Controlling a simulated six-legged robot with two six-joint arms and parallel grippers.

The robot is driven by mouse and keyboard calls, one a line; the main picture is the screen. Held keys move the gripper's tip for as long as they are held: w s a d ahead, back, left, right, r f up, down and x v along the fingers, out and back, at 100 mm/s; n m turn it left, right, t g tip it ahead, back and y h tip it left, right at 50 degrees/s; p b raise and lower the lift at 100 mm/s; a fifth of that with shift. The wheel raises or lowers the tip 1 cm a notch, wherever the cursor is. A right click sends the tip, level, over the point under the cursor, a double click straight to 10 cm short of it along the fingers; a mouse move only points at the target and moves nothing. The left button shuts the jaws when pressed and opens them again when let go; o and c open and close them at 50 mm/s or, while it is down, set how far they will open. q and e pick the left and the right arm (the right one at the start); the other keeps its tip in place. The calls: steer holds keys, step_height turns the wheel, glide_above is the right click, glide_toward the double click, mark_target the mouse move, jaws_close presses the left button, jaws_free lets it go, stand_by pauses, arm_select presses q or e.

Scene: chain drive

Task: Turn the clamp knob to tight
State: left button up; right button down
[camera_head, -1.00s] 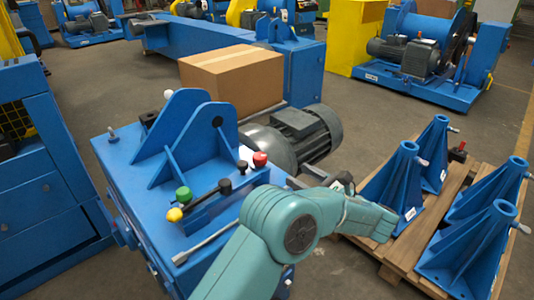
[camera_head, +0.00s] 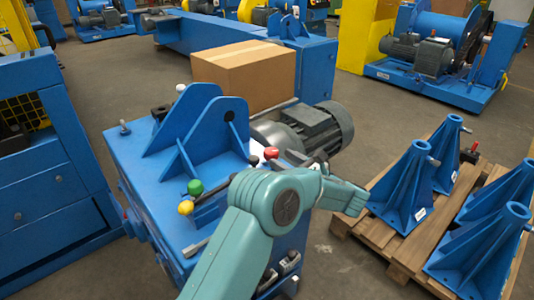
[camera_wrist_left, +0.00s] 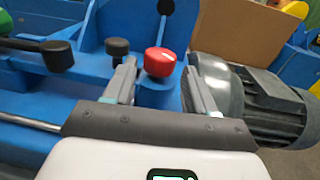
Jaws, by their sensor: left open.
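A red knob (camera_head: 271,153) with a rounded cap stands on the blue machine (camera_head: 150,215), right of the upright blue plates. In the left wrist view the red knob (camera_wrist_left: 160,62) appears between the two fingers of my left gripper (camera_wrist_left: 158,82). The gripper is open, and I cannot tell whether a finger touches the knob. In the head view my left gripper (camera_head: 292,160) is partly hidden by my own arm, just right of the red knob. Black knobs (camera_wrist_left: 117,46) (camera_wrist_left: 57,55) stand left of it. Which knob is the clamp knob is not marked. My right gripper is not in view.
Green (camera_head: 195,187) and yellow (camera_head: 186,207) knobs stand further left. A grey motor (camera_head: 318,127) is close behind the gripper, and a cardboard box (camera_head: 245,75) is behind the plates. A pallet (camera_head: 402,262) with blue stands (camera_head: 403,185) is on the right.

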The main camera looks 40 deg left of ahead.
mark_target(266, 150)
arm_select(q)
steer(key=a+b, duration=0.1)
steer(key=a, duration=0.6)
steer(key=shift+a, duration=0.25)
